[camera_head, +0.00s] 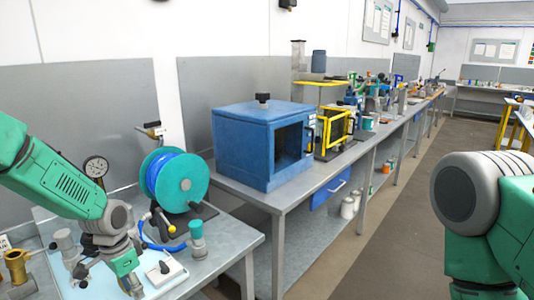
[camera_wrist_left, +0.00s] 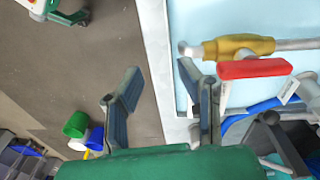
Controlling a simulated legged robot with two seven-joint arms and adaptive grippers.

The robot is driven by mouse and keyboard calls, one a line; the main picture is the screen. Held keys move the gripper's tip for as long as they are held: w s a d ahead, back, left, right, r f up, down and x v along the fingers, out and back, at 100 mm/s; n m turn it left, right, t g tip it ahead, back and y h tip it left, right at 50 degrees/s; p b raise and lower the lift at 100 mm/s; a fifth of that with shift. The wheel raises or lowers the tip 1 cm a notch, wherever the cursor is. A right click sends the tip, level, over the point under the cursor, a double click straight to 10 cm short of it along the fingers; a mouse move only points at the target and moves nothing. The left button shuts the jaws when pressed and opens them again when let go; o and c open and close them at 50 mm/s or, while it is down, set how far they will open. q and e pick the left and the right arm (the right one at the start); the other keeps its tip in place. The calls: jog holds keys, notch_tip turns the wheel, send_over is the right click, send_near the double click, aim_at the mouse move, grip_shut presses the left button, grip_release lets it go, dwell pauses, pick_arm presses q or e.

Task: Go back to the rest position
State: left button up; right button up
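My left arm comes in from the left, and its gripper (camera_head: 132,284) hangs low at the front edge of the near table (camera_head: 228,236). In the left wrist view the two dark fingers of the left gripper (camera_wrist_left: 160,98) are spread apart with nothing between them. The table edge and the floor show beyond the fingers. A red-handled part (camera_wrist_left: 254,68) lies close beside the right finger. My right arm shows at the right of the head view; its gripper is out of the picture.
A teal reel with blue hose (camera_head: 175,182), a gauge (camera_head: 96,167) and a small white switch box (camera_head: 166,272) are around the left arm. The aisle floor (camera_head: 385,235) is clear.

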pick_arm(q)
jog(key=s+d+f+n, duration=0.2)
jog(key=s+f, duration=0.4)
jog(key=s, duration=0.2)
jog(key=s+d+f+n, duration=0.1)
jog(key=s+d+f, duration=0.2)
jog(key=s+f, duration=0.4)
jog(key=s+n+y, duration=0.1)
jog(key=s+n, duration=0.3)
jog(key=s, duration=1.6)
notch_tip(320, 180, down, 10)
jog(key=b, duration=1)
jog(key=shift+w+a, duration=0.3)
jog(key=shift+w, duration=0.15)
pick_arm(e)
notch_tip(320, 180, down, 10)
jog(key=shift+d+f, duration=0.15)
jog(key=shift+d, duration=0.05)
